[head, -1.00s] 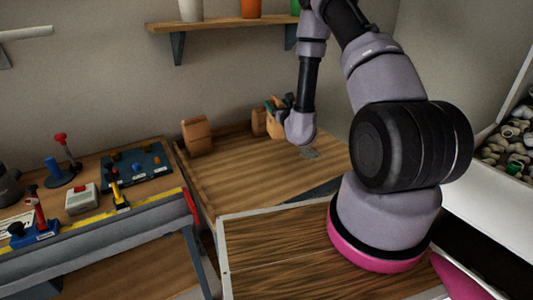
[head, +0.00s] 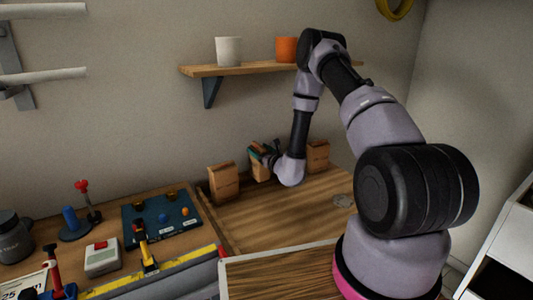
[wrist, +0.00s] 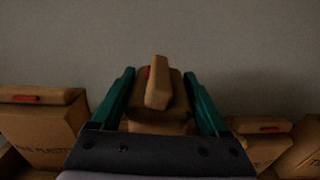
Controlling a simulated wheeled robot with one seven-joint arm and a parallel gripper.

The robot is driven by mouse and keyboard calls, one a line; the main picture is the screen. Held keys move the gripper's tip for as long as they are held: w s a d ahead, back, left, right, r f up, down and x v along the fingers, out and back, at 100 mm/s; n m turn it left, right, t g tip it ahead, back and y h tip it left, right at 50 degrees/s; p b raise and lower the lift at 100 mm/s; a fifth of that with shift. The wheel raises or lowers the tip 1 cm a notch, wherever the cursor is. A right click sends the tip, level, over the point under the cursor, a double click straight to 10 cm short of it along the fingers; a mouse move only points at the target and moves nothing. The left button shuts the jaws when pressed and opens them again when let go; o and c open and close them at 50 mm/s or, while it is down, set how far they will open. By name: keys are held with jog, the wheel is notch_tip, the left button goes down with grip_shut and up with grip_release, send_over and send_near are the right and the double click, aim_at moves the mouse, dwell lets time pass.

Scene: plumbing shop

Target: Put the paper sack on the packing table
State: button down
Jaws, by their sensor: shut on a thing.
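My gripper (wrist: 157,88) has teal fingers, one on each side of a brown paper sack (wrist: 145,110) with a folded top and a small red mark. It is shut on this sack. In the head view the held sack (head: 259,165) is at the back of a wooden table (head: 275,222), between two other sacks, with my arm partly covering the area. Whether its base touches the table cannot be told. I cannot tell from the pictures whether this table is the packing table.
Similar sacks stand to the left (head: 223,182) and right (head: 318,155). A shelf with a white pot (head: 229,51) and an orange pot (head: 287,49) hangs above. A bench at left holds a blue board (head: 160,217) and tools. The table's middle front is mostly clear.

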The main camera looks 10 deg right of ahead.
jog(key=shift+f, duration=2.7)
grip_release()
jog(key=shift+f, duration=0.1)
